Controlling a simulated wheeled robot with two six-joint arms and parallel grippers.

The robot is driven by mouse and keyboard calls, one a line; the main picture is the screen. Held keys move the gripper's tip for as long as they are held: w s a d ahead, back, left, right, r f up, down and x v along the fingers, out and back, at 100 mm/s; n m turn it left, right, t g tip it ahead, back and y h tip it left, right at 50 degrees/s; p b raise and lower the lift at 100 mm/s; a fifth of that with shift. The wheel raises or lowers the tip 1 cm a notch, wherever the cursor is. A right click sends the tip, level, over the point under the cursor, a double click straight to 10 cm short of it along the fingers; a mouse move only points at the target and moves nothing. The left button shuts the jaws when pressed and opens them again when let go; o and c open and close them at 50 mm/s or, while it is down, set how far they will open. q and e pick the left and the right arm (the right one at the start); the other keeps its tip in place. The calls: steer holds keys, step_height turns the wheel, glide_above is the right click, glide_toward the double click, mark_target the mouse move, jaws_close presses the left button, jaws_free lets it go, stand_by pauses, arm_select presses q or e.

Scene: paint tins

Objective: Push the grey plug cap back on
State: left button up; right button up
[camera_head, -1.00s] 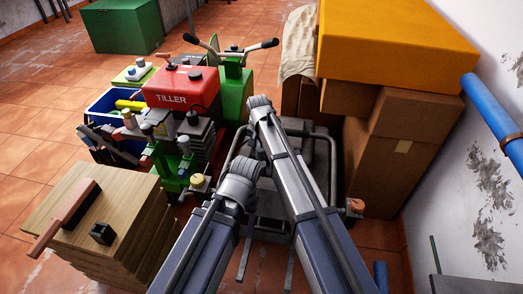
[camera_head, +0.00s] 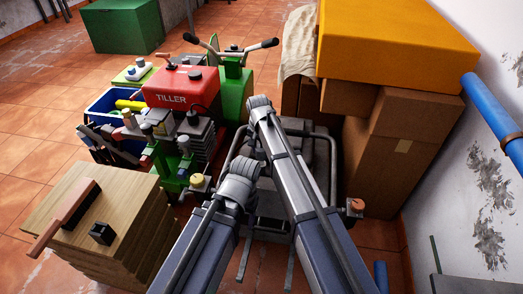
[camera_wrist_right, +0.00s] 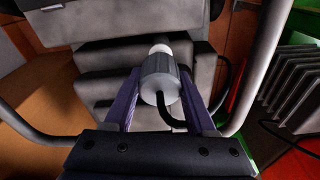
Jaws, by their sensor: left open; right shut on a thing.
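The grey plug cap (camera_wrist_right: 158,82) sits between the two bluish fingers of my right gripper (camera_wrist_right: 163,88) in the right wrist view. The gripper is shut on it. A black lead (camera_wrist_right: 165,110) curves out of the cap's near end. The white end of the plug (camera_wrist_right: 160,48) shows just beyond the cap, roughly in line with it, against the grey engine (camera_wrist_right: 125,60). I cannot tell whether the cap overlaps the plug or only stands in front of it. In the head view, my arms hide the cap, the plug and both sets of fingers.
A tubular frame (camera_head: 333,165) surrounds the machine. A red and green tiller (camera_head: 180,88) stands left of it, and cardboard boxes (camera_head: 385,165) stand right. A wooden stack (camera_head: 120,215) with a brush (camera_head: 65,215) is at lower left. Dark fins (camera_wrist_right: 290,90) sit right in the wrist view.

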steer(key=shift+f+b, duration=1.6)
steer(key=shift+f, duration=0.05)
stand_by(2.1)
steer(key=o, duration=1.2)
steer(key=r+p, duration=0.5)
steer(key=s+r+p, duration=0.1)
steer(key=r+p, duration=0.1)
steer(key=p, duration=0.1)
steer(key=shift+a+r, duration=0.2)
steer(key=shift+r, duration=0.2)
